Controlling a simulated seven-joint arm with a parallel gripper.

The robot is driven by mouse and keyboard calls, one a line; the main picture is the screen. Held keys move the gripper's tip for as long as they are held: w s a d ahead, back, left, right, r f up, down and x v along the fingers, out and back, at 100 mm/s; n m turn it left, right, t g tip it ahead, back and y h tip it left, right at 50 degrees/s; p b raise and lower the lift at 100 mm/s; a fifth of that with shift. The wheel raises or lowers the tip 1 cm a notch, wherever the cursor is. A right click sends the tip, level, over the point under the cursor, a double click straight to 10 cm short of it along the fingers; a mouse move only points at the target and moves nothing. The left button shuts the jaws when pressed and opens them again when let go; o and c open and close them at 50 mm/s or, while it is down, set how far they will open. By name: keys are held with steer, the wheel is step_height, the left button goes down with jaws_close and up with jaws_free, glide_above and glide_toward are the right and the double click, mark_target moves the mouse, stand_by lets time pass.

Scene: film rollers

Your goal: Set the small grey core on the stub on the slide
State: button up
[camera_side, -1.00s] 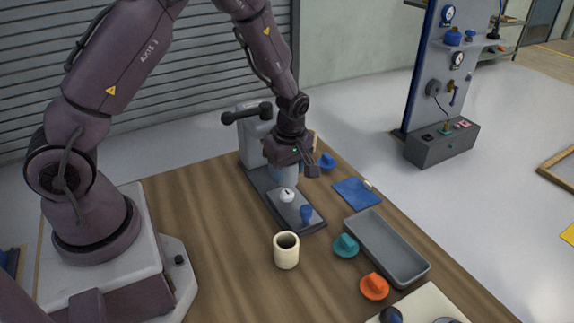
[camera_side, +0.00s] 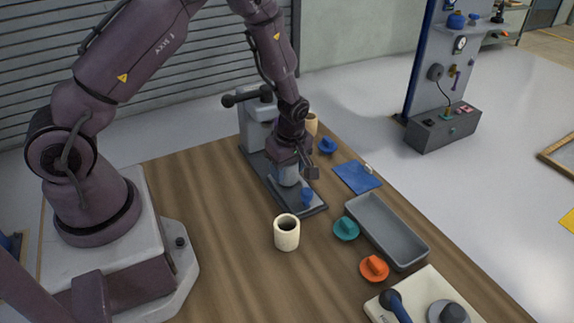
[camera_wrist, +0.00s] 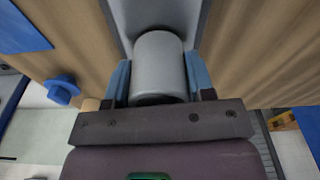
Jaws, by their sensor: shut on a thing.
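The small grey core (camera_wrist: 158,65) is a plain grey cylinder between the blue fingers of my gripper (camera_wrist: 158,80) in the wrist view. My gripper (camera_side: 288,174) is shut on it, with one finger on each side. In the side view the core (camera_side: 288,179) shows under the fingers, low over the grey slide (camera_side: 314,209). The stub is hidden behind the core and gripper, so I cannot tell whether the core touches it.
A cream cup (camera_side: 286,236) stands in front of the slide. To the right are a blue cloth (camera_side: 357,177), a grey tray (camera_side: 385,232), and teal (camera_side: 346,229) and orange (camera_side: 374,268) knobs. A grey block with a dark lever (camera_side: 258,119) rises behind.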

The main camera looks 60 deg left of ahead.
steer(key=o, duration=1)
step_height(320, 180, up, 13)
steer(key=d, duration=0.1)
steer(key=shift+d, duration=0.3)
steer(key=shift+w, duration=0.1)
